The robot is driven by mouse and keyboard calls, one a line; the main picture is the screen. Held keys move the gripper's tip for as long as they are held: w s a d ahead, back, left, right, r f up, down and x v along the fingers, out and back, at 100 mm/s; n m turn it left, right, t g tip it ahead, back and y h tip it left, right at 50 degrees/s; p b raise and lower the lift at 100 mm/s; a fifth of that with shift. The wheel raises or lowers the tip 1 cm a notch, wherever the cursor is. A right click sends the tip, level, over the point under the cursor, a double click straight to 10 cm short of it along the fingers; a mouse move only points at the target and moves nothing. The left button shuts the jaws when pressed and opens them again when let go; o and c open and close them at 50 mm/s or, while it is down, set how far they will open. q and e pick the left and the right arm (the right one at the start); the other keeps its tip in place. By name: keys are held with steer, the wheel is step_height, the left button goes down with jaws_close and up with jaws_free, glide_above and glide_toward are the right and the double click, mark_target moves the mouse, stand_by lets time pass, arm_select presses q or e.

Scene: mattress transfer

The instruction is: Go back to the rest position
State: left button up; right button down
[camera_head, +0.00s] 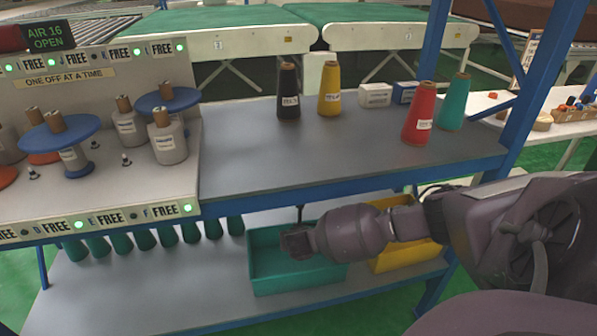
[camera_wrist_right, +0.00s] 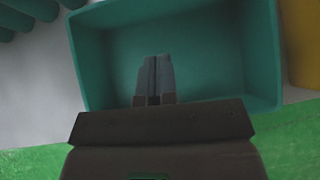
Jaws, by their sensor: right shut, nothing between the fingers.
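My right arm comes in from the right in the head view. Its gripper (camera_head: 297,242) hangs over the green bin (camera_head: 262,283) on the lower shelf. In the right wrist view the gripper's two fingers (camera_wrist_right: 155,76) are together with nothing between them. The green bin (camera_wrist_right: 88,62) lies behind the fingers there, and the part of it that shows looks empty. My left gripper is in neither view.
A blue-framed bench (camera_head: 330,182) carries black (camera_head: 289,92), yellow (camera_head: 329,90), red (camera_head: 420,113) and teal (camera_head: 454,102) cones. A spool rack (camera_head: 110,190) stands at left. A yellow bin (camera_head: 405,256) and several green cones (camera_head: 190,232) are on the lower shelf (camera_head: 170,285).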

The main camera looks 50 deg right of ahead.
steer(key=s+a+r+m+y+p, duration=0.2)
steer(key=s+a+m+y+p, duration=0.45)
steer(key=s+a+m, duration=0.85)
arm_select(q)
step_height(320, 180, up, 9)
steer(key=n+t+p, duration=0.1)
steer(key=p, duration=0.4)
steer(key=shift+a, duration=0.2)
arm_select(e)
steer(key=s+a+r+m+t, duration=0.1)
steer(key=s+r+m+t, duration=0.1)
steer(key=s+r+m, duration=0.4)
steer(key=s+a+r+m+t, duration=0.2)
steer(key=s+r+m, duration=0.4)
steer(key=s, duration=0.7)
steer(key=shift+s+a+r+h, duration=0.25)
steer(key=shift+r+h, duration=0.2)
steer(key=shift+r, duration=0.2)
